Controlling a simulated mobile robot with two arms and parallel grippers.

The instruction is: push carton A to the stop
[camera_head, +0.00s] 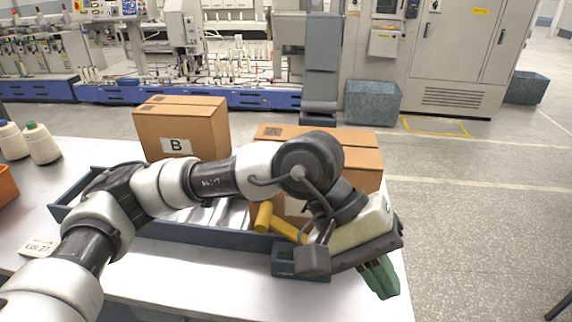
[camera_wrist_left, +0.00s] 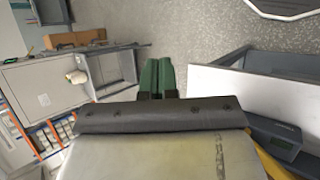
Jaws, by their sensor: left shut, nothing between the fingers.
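A brown carton (camera_head: 360,140) stands on the right part of the table behind my left arm. Its front label is mostly covered by my arm, so I cannot read its letter. Another brown carton marked B (camera_head: 200,130) stands to its left, with a gap between them. A yellow bar (camera_head: 264,217) shows in front of the right carton, partly hidden by my wrist. My left gripper (camera_head: 381,278) has green fingers, shut and empty, beyond the table's right edge and in front of the carton. The fingers (camera_wrist_left: 157,78) show together in the left wrist view, touching nothing. My right gripper is not in view.
A dark blue-grey tray (camera_head: 190,233) lies under my arm. A small dark box (camera_head: 285,262) sits at the table's front right. Right of the table is open floor.

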